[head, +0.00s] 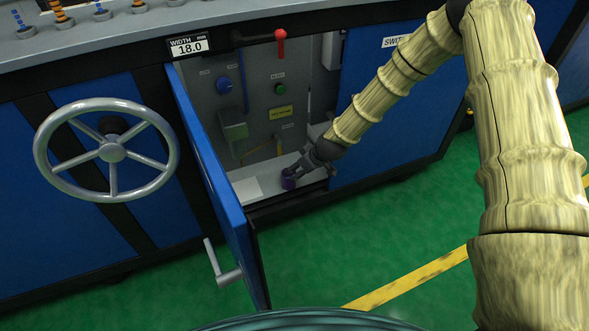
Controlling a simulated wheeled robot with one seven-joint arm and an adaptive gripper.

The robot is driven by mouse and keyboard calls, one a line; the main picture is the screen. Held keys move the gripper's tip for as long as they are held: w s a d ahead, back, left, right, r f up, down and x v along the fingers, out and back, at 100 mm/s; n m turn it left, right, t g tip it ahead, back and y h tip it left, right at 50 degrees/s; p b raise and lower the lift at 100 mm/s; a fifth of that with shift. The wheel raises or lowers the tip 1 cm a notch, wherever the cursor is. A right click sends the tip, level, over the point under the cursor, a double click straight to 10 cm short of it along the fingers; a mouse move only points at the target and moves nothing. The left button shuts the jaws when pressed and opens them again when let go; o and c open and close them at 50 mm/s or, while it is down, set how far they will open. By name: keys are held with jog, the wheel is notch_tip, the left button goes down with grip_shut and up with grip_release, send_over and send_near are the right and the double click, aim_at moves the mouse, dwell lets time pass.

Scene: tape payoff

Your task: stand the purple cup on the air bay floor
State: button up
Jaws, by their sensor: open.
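The purple cup (288,183) is small in the head view and stands at the front of the open bay, on or just over the bay floor (247,189). I cannot tell from this view whether its base touches the floor. My gripper (293,174) reaches into the bay from the right. Its fingers are open and lie right at the cup, partly covering its upper part. The bay door (220,180) stands open to the left of the cup.
The bay's back panel carries a red-handled lever (280,45), a blue knob (223,84) and a green button (281,89). A handwheel (112,150) is on the left. The door's handle (226,272) sticks out low. Green floor lies in front.

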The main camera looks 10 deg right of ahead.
jog(key=shift+p+v, duration=0.4)
jog(key=shift+v, duration=1.25)
jog(key=shift+f, duration=0.1)
jog(key=s+f+m+g+h, duration=0.15)
jog(key=s+f, duration=0.25)
jog(key=s, duration=0.7)
jog(key=s+d+f+m+g, duration=0.15)
jog(key=s+f, duration=0.35)
jog(key=s, duration=0.6)
jog(key=s+f+m+g+h, duration=0.15)
jog(key=s+f, duration=0.25)
jog(key=s, duration=0.7)
jog(key=s+d+m, duration=0.2)
jog(key=s+d, duration=0.1)
jog(key=s, duration=0.9)
jog(key=shift+s+r+m+g+h, duration=0.2)
jog(key=shift+s+m+g+h, duration=0.15)
jog(key=shift+s+g, duration=0.1)
jog(key=shift+w, duration=0.1)
